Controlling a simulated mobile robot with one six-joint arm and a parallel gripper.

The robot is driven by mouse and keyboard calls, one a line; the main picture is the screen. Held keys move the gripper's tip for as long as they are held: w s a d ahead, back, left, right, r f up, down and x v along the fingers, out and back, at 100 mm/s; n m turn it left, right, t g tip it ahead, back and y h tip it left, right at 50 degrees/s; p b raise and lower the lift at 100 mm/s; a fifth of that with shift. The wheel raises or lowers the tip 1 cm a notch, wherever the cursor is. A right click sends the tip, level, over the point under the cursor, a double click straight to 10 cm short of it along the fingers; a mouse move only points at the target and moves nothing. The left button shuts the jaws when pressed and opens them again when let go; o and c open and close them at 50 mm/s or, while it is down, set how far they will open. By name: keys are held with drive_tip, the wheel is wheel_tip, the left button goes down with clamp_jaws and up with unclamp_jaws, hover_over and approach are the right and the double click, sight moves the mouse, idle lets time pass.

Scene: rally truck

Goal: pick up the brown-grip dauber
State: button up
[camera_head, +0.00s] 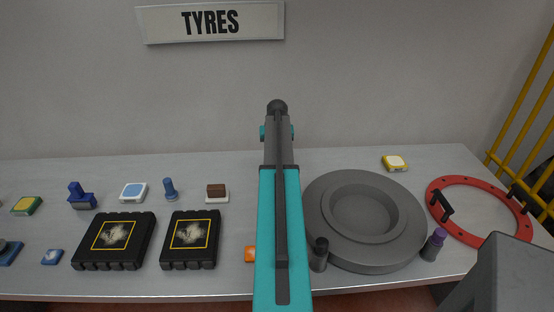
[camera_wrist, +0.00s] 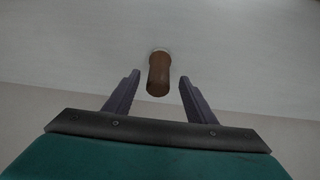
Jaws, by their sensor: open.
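The brown-grip dauber shows in the wrist view as a brown cylinder (camera_wrist: 158,78) with a pale end at its far side. It stands out against a plain light grey surface. My gripper (camera_wrist: 160,80) is open, with one dark finger on each side of the dauber's line. The dauber's near end reaches between the fingertips in the picture, with gaps on both sides. I cannot tell how far beyond the fingertips it is. In the head view I cannot make out this dauber; my arm covers the middle of the table.
The table (camera_head: 240,280) holds two black cases (camera_head: 190,240), a brown block on a white base (camera_head: 217,193), and a blue peg (camera_head: 170,190). A round grey disc (camera_head: 320,195), dark and purple-topped cylinders (camera_head: 432,245), and a red ring (camera_head: 440,185) are at right.

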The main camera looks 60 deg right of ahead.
drive_tip(key=shift+p+x, duration=0.5)
drive_tip(key=shift+x, duration=1.3)
drive_tip(key=shift+d, duration=0.15)
drive_tip(key=c, duration=1.1)
